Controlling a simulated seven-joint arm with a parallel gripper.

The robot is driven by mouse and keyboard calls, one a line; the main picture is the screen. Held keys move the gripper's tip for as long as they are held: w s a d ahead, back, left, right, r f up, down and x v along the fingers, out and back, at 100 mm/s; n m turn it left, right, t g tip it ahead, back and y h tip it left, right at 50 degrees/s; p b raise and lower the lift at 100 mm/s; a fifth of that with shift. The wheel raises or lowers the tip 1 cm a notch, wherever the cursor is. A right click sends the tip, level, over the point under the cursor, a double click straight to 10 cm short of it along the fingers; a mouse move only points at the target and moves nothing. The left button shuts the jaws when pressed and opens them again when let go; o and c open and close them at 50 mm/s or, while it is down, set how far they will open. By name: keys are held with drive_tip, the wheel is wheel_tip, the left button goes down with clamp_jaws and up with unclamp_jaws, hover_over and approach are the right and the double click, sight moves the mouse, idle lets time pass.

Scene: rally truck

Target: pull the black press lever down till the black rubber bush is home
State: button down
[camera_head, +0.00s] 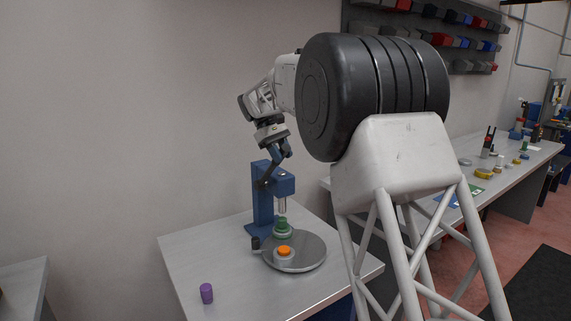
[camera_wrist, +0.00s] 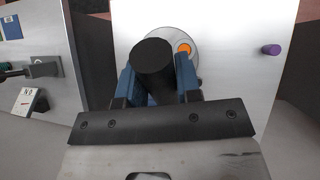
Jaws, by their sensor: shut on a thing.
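The blue press (camera_head: 264,205) stands at the back of the near table. Its black press lever (camera_head: 267,175) slopes up from the press head to my gripper (camera_head: 281,151). In the wrist view the lever's round black end (camera_wrist: 153,58) sits between the two blue fingers of my gripper (camera_wrist: 157,80), which is shut on it. The silver ram (camera_head: 282,205) points down just above a green part (camera_head: 282,225) on the grey round plate (camera_head: 312,252). I cannot make out the black rubber bush in either view.
A purple cylinder (camera_head: 207,293) stands at the table's front left. A long bench with small parts runs behind on the right.

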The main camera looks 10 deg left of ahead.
drive_tip(key=shift+w+a+r+g+h, duration=0.3)
drive_tip(key=shift+w+a+r, duration=0.2)
drive_tip(key=shift+r, duration=0.1)
drive_tip(key=c, duration=0.8)
unclamp_jaws()
drive_tip(key=shift+r, duration=0.1)
drive_tip(key=shift+r, duration=1.35)
drive_tip(key=shift+s+r, duration=0.15)
drive_tip(key=shift+r, duration=0.15)
drive_tip(key=s+d, duration=0.3)
drive_tip(key=s, duration=0.4)
drive_tip(key=s+d+r, duration=0.1)
drive_tip(key=s+d, duration=0.2)
drive_tip(key=s, duration=0.4)
drive_tip(key=shift+s+d+r, duration=0.2)
drive_tip(key=shift+d, duration=0.15)
